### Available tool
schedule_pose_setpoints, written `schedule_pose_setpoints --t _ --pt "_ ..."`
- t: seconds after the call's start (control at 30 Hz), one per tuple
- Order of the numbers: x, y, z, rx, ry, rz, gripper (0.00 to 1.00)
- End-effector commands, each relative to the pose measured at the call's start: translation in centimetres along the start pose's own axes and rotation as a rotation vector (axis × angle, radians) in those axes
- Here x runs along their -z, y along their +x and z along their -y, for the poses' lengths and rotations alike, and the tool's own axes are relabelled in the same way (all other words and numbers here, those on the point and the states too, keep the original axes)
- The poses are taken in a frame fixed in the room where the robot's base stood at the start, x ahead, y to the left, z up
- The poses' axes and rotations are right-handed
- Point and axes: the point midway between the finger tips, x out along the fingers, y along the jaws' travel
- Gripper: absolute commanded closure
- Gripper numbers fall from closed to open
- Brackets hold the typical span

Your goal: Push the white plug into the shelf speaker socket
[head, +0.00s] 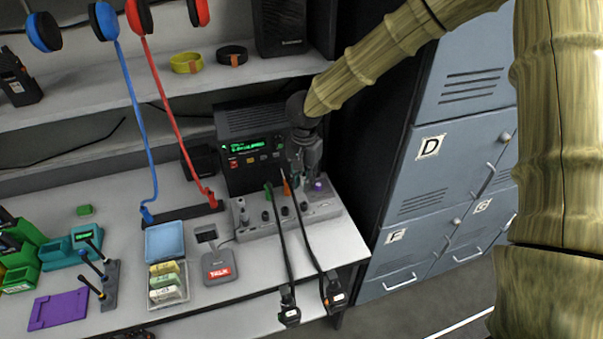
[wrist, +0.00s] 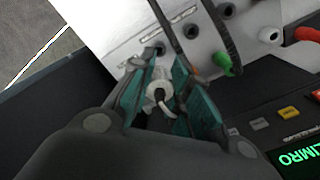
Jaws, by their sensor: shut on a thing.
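My gripper (head: 303,165) points down over the back right part of the grey socket panel (head: 250,228). In the wrist view its teal fingertips (wrist: 160,98) are shut on the white plug (wrist: 156,90), with a dark centre and a dark cable stub showing. The plug is close to the panel's face (wrist: 130,25); I cannot tell whether it touches a socket. A dark socket hole (wrist: 159,47) lies just beyond the fingertips. I cannot read the socket labels, so the shelf speaker socket is not identifiable. In the head view the plug is hidden by the gripper.
A black radio (head: 250,165) with a lit display stands behind. Grey lockers (head: 440,190) are at the right.

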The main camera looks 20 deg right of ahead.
Motion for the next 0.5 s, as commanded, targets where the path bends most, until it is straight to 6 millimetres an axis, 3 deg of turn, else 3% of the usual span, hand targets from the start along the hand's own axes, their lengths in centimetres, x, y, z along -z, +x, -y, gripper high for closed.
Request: schedule_pose_setpoints --t 0.5 --pt "-0.1 3.0 0.1 0.001 -0.004 -0.001 0.97"
